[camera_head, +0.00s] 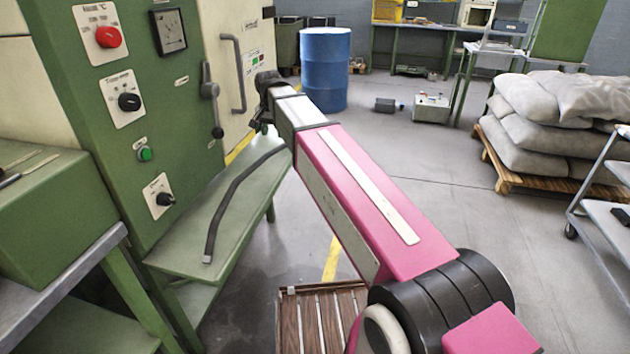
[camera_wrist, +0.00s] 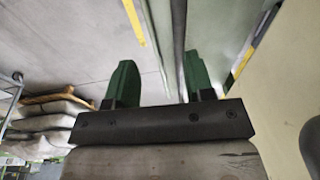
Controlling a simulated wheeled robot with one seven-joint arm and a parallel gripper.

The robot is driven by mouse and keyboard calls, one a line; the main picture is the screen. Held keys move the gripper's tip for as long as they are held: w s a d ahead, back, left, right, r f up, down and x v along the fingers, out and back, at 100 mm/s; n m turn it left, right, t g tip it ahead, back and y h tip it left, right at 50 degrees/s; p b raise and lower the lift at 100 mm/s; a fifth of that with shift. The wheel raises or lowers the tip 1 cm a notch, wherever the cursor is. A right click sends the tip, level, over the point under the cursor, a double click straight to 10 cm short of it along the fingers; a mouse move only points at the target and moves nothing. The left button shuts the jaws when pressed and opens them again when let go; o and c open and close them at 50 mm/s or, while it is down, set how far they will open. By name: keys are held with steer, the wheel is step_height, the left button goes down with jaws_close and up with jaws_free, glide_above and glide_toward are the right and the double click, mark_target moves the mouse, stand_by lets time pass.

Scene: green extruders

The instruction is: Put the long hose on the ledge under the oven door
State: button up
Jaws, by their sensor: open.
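The long hose (camera_head: 232,190) is a dark, bent strip. It lies along the green ledge (camera_head: 185,257) below the control panel and the cream oven door (camera_head: 230,60), its near end close to the ledge's front left. Its far end reaches the ledge's right edge near my gripper (camera_head: 262,126). My gripper is near the door's lower part, partly hidden by my arm. In the wrist view my gripper (camera_wrist: 160,80) shows two green fingers spread apart with nothing held between them. A dark strip runs beyond the fingers; I cannot tell if it is the hose.
A blue barrel (camera_head: 325,70) stands behind my arm. A pallet of grey sacks (camera_head: 560,115) is at the right, with a trolley (camera_head: 605,190) in front. A slatted wooden pallet (camera_head: 318,320) lies on the floor below my arm. The middle floor is open.

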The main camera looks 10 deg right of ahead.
steer(key=s+d+f+n+g, duration=0.1)
steer(key=s+d+f+n, duration=0.1)
steer(key=s+d+f, duration=0.7)
steer(key=s+d+f+n, duration=0.1)
steer(key=s+d+f, duration=0.9)
steer(key=d+f, duration=0.4)
step_height(320, 180, down, 4)
steer(key=shift+n+g, duration=0.4)
